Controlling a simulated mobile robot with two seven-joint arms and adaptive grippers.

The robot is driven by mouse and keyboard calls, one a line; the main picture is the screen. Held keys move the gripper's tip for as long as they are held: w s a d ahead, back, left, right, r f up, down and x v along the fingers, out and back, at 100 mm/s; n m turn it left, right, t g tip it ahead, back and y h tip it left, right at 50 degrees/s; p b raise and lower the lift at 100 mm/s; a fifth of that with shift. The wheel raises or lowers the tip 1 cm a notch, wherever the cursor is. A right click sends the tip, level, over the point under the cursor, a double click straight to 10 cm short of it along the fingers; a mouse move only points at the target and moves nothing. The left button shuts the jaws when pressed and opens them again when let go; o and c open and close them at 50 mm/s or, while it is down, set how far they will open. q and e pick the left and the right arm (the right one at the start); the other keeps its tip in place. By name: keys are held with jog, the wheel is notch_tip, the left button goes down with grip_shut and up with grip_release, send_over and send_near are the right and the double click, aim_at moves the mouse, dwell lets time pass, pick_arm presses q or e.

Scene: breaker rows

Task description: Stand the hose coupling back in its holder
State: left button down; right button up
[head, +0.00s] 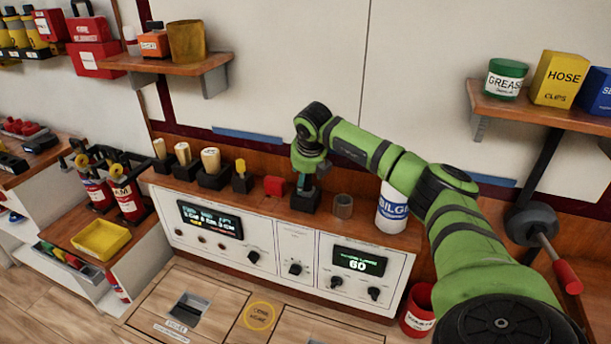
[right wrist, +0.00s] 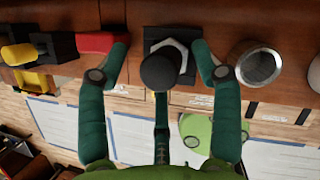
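A part with a black round end and a silver hexagonal collar, which looks like the hose coupling (right wrist: 160,72), shows in the right wrist view. It is over a square black holder (right wrist: 153,34) and appears to stand in it; its seating is hidden. In the head view the black holder (head: 304,202) is on the console's wooden top, under my right gripper (head: 307,182). In the wrist view the right gripper (right wrist: 160,62) is open, one finger on each side of the coupling, with small gaps showing. My left gripper is not in view.
A grey metal cup (head: 343,206) stands right of the holder, close to one finger in the wrist view (right wrist: 255,65). A red block (head: 274,186) is on the left. A white BILGE can (head: 391,209) stands farther right. Knobs and displays are below.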

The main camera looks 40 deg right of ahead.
jog(key=v, duration=1.2)
dwell(0.8)
